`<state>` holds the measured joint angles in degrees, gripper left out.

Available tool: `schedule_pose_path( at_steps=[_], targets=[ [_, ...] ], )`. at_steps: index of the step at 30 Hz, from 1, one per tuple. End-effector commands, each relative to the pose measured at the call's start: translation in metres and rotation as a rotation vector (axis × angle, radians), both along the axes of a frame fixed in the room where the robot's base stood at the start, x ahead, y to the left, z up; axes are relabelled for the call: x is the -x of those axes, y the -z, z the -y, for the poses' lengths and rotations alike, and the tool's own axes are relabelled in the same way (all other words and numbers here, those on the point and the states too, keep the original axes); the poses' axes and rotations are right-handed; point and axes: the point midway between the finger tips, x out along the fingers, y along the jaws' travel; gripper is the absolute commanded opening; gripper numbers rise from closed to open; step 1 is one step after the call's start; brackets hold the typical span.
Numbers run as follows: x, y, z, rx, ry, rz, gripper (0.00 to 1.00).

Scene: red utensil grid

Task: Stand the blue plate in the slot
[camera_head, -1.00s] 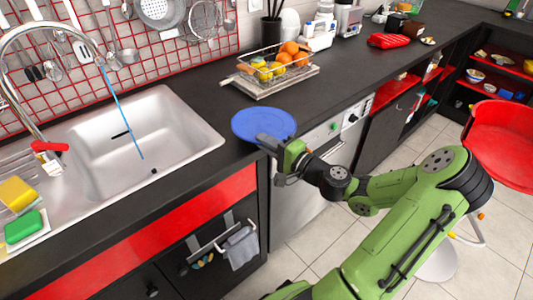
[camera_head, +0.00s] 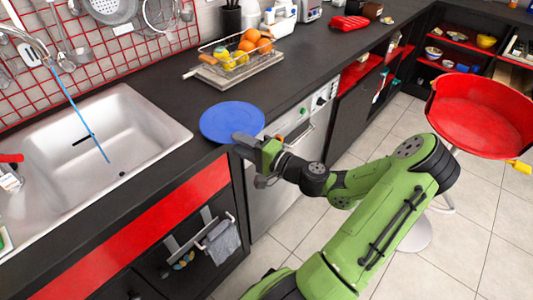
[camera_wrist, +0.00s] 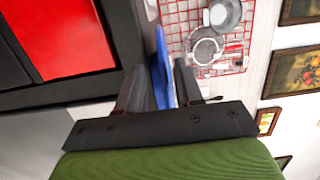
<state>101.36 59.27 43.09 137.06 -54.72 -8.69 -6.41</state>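The blue plate (camera_head: 231,121) lies flat at the front edge of the dark countertop, right of the sink, its near rim reaching the edge. My gripper (camera_head: 245,141) is at this near rim, with one finger over it. In the wrist view the plate (camera_wrist: 161,68) shows nearly edge-on between the two fingers of my gripper (camera_wrist: 161,80). The fingers stand apart, with a gap seen beside the plate. Whether either finger touches it is unclear. I cannot make out a slot for the plate in these views.
The sink (camera_head: 110,145), with a thin blue stick across it, is left of the plate. A wire fruit basket (camera_head: 238,55) stands behind it. A red grid (camera_head: 95,60) with hanging utensils is on the wall. A red chair (camera_head: 485,112) stands at right.

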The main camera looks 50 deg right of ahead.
Motion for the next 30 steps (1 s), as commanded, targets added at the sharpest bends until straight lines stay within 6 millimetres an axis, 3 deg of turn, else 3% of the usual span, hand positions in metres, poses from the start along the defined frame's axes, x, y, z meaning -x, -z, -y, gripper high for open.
schedule_pose_path(
  at_steps=[9, 15, 23, 26, 30],
  targets=[
    [0.091, -0.004, 0.019, 0.000, 0.007, 0.000, 0.35],
    [0.126, -0.003, 0.025, 0.002, 0.002, 0.000, 0.35],
    [0.130, -0.001, 0.021, 0.009, -0.022, -0.015, 0.35],
    [0.115, 0.007, -0.006, 0.056, -0.151, -0.116, 0.35],
    [0.098, 0.027, -0.068, 0.214, -0.453, -0.378, 0.35]
  ],
)
